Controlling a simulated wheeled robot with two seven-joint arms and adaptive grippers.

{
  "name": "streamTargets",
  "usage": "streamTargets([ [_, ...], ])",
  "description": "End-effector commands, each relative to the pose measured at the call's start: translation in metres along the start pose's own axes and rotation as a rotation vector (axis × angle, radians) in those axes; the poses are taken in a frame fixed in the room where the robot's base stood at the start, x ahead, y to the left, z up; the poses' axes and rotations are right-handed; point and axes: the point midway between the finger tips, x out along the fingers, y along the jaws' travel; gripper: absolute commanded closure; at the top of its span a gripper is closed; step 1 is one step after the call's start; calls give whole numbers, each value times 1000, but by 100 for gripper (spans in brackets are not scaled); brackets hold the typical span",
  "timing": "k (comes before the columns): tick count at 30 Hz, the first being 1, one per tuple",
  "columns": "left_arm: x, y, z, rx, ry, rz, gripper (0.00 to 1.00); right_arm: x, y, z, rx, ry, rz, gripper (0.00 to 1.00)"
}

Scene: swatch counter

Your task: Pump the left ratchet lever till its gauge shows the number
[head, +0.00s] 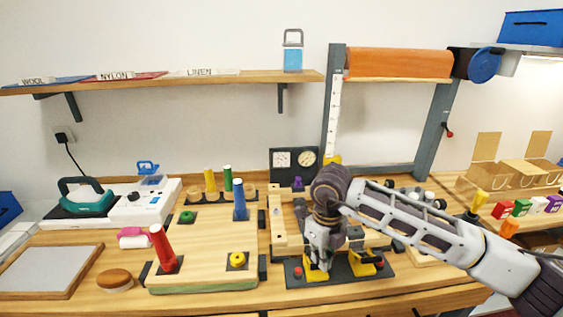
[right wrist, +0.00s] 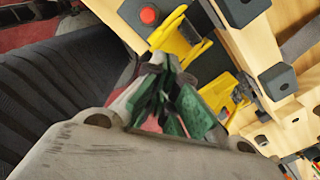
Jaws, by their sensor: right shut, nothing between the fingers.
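Two yellow ratchet levers stand on a black base (head: 345,280) at the counter's front. The left lever (head: 312,276) is partly hidden by my right gripper (head: 323,262); the right lever (head: 362,267) is beside it. In the right wrist view my right gripper (right wrist: 160,68) is shut and empty, its green-padded fingertips close to the yellow left lever (right wrist: 180,45); I cannot tell whether they touch. A red button (right wrist: 148,16) is beside that lever. A dark panel (head: 294,175) behind holds two round gauges; the left gauge (head: 282,159) is too small to read. My left gripper is out of view.
Left of the levers is a wooden peg board (head: 205,265) with red, blue and yellow pegs. A wooden fixture (head: 277,235) stands close behind the levers. Further left are a tray (head: 50,288) and a green iron (head: 85,200). A shelf (head: 190,80) runs above.

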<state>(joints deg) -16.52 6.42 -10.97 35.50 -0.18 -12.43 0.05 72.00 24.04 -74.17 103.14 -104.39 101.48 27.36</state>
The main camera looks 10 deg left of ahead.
Motion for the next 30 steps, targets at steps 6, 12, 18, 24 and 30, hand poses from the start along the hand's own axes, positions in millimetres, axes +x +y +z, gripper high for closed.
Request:
streamTargets([
  [6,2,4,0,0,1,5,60,3,0,-1,0,1,0,100],
  [12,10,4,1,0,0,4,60,12,1,-2,-1,1,0,100],
  [18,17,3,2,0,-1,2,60,20,2,-4,0,1,0,100],
  [24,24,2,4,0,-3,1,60,28,3,-6,0,1,0,100],
  [30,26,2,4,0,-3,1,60,31,3,-6,1,0,0,100],
])
